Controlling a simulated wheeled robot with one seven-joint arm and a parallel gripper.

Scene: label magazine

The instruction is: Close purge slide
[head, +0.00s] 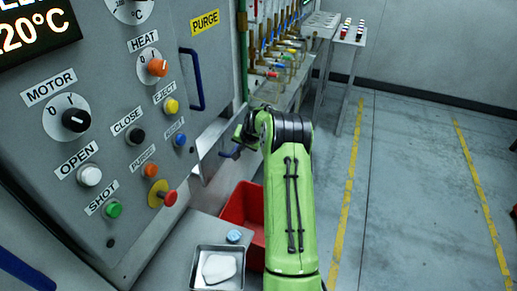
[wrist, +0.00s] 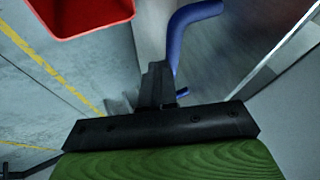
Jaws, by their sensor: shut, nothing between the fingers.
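A blue handle (head: 231,154) shows low on the machine's side, just below my gripper (head: 240,134), by a pale metal plate (head: 206,152). I take this as the purge slide's handle, though no label beside it can be read. In the wrist view the blue handle (wrist: 184,40) curves up to the right, in front of a grey metal surface (wrist: 235,45). My gripper (wrist: 155,70) is shut and empty, its fingers close beside the handle's left side. I cannot tell whether they touch. The handle's lower part is partly hidden behind the fingers.
A red bin (head: 241,212) stands below, also at the wrist view's top left (wrist: 80,12). A metal tray (head: 205,282) holding a white piece is in front. The control panel (head: 105,130) and a blue door handle (head: 195,82) are left. The floor (head: 405,190) at right is clear.

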